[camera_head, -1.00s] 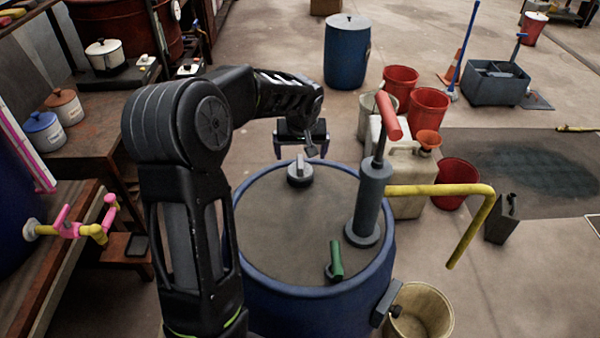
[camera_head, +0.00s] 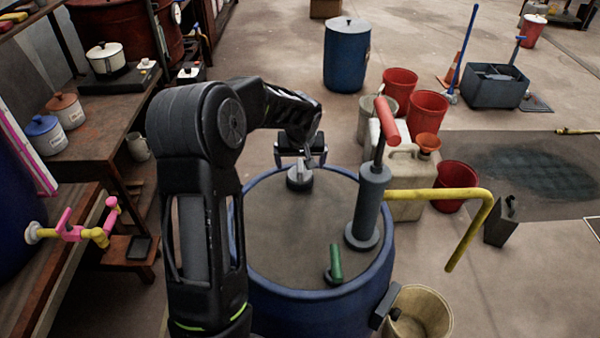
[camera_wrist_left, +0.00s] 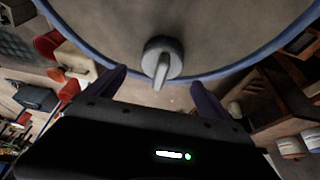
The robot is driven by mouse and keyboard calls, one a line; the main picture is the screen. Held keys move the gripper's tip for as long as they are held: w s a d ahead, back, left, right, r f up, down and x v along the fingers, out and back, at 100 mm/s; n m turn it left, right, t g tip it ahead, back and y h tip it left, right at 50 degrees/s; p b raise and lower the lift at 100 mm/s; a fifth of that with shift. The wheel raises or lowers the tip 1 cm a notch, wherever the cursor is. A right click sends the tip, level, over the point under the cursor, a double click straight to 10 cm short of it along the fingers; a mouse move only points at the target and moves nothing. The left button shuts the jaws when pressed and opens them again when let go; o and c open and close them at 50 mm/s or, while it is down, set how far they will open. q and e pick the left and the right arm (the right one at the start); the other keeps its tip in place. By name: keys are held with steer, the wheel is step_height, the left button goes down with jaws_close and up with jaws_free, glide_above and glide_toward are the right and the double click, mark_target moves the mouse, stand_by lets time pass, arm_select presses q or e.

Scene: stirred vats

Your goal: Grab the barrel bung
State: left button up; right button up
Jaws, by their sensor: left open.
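The barrel bung (camera_head: 299,182) is a grey round cap with a raised grip bar. It sits on the grey top of the blue barrel (camera_head: 315,279), near the far rim. It also shows in the left wrist view (camera_wrist_left: 161,62), with its bar pointing toward my gripper. My left gripper (camera_head: 300,160) is open and empty, just above and behind the bung in the head view. In the left wrist view its two fingers (camera_wrist_left: 155,88) are spread apart, one to each side of the bung's line and not touching it. My right gripper is not in view.
A grey hand pump (camera_head: 371,200) with a red handle and yellow spout stands on the barrel's right side. A small green-handled valve (camera_head: 336,262) is near the front. Red buckets (camera_head: 427,112) and a cream canister (camera_head: 407,175) stand right; a wooden bench (camera_head: 100,140) is left.

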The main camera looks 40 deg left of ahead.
mark_target(300, 165)
arm_select(q)
steer(key=p+x, duration=0.1)
steer(key=x, duration=0.3)
steer(key=shift+r, duration=0.1)
steer(key=shift+c, duration=0.2)
steer(key=c, duration=1.4)
step_height(300, 165, up, 10)
steer(key=shift+r+b, duration=0.1)
steer(key=shift+b, duration=0.7)
steer(key=shift+a, duration=0.1)
